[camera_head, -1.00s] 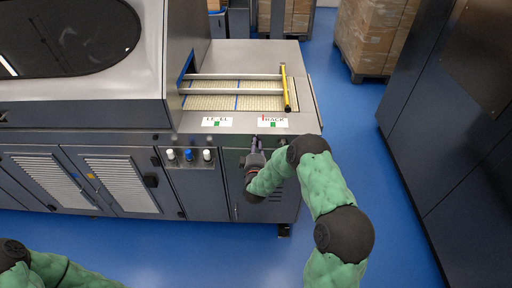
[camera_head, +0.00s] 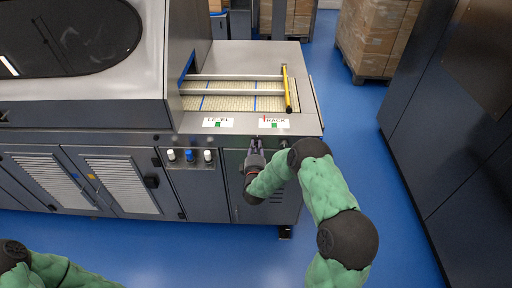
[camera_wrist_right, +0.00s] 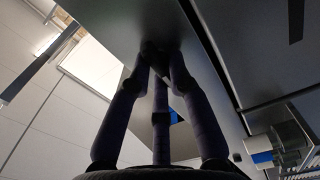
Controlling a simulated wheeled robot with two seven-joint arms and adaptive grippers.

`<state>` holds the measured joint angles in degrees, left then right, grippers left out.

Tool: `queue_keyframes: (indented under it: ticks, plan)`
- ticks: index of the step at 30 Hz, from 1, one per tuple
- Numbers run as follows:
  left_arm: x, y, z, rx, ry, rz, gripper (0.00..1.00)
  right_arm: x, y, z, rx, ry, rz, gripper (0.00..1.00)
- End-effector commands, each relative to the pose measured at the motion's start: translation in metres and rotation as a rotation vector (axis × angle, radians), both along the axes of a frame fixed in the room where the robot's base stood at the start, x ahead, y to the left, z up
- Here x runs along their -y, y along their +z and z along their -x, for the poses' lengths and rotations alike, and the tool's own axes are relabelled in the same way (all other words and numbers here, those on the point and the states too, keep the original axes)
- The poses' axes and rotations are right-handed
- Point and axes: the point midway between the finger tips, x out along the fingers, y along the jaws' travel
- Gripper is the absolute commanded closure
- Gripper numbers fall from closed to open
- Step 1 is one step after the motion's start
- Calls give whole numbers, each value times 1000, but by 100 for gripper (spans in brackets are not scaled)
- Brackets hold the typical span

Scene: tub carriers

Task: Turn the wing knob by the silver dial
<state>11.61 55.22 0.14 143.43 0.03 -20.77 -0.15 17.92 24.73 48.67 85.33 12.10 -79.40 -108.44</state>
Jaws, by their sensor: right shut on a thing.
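My right gripper (camera_head: 257,144) is at the dark front face of the machine, just below the top edge and under the TRACK label (camera_head: 274,123). In the right wrist view its fingers (camera_wrist_right: 160,58) come together on a small dark part against the panel. That part is mostly hidden by the fingers, and I cannot make out its wings. I cannot pick out a silver dial in either view. Of my left arm only a piece shows at the bottom left of the head view; its gripper is out of frame.
Left of my right gripper, a panel carries a white knob (camera_head: 171,155), a blue knob (camera_head: 189,156) and another white knob (camera_head: 208,156). A yellow bar (camera_head: 288,88) crosses the machine's top bed. A dark cabinet (camera_head: 440,130) stands at right, with blue floor (camera_head: 372,150) between.

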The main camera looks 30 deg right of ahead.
Motion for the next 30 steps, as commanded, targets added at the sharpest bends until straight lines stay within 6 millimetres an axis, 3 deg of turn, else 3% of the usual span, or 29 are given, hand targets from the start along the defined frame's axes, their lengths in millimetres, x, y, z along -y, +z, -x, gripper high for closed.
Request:
queue_keyframes:
  ticks: [16,17,19,30]
  plan:
    - [0,0,0,0,0,0,60,2,5,-2,-2,-4,24,100]
    - [0,0,0,0,0,0,60,2,5,-2,-2,-4,24,72]
    - [0,0,0,0,0,0,60,2,5,-2,-2,-4,24,52]
    - [0,0,0,0,0,0,60,0,2,0,-8,0,21,50]
